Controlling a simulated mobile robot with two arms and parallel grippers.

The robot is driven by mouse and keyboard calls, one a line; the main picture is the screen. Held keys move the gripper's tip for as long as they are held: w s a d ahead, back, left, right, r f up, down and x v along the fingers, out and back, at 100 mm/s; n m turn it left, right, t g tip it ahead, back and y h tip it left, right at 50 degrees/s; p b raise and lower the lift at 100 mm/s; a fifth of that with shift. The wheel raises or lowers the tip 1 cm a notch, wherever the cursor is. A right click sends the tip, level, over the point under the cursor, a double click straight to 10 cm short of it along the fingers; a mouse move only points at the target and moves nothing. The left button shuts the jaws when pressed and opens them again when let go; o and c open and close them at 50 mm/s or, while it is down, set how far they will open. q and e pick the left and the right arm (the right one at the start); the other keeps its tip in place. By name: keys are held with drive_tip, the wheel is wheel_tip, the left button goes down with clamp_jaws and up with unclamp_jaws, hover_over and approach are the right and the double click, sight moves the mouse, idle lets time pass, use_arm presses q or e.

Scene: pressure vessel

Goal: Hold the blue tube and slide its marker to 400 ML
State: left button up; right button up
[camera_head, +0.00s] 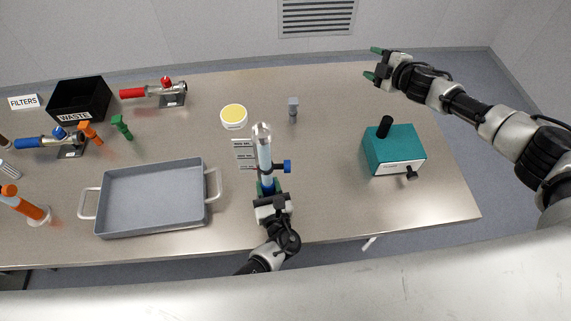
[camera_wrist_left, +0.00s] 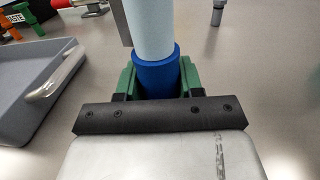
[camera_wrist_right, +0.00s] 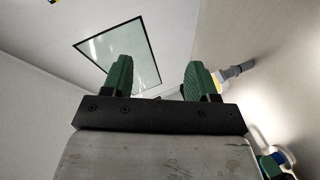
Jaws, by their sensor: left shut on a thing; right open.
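My right gripper (camera_head: 374,64) is open and empty, raised beyond the table's back right, apart from the tube.
A grey tray (camera_head: 150,197) lies left of the tube. A teal box (camera_head: 394,150) stands at the right, a yellow-topped round container (camera_head: 234,117) and a small grey fitting (camera_head: 293,110) behind. A black waste bin (camera_head: 80,100) is back left. Table between tube and teal box is clear.

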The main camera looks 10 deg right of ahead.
drive_tip(key=s+a+r+n+g+y, duration=0.2)
drive_tip(key=s+a+r+n+y, duration=0.15)
drive_tip(key=a, duration=0.75)
drive_tip(key=s+a+r+n+g+y, duration=0.2)
drive_tip(key=a+r+n+y, duration=0.2)
drive_tip(key=a, duration=0.6)
drive_tip(key=m+g+y, duration=0.5)
drive_tip(key=m+g, duration=0.3)
drive_tip(key=m, duration=0.1)
approach(286, 167)
drive_tip(key=shift+h, duration=0.25)
drive_tip(key=a, duration=0.3)
drive_tip(key=w+a, duration=0.1)
drive_tip(key=a, duration=0.2)
drive_tip(key=a+f, duration=0.1)
drive_tip(key=a, duration=0.3)
drive_tip(key=shift+w, duration=0.35)
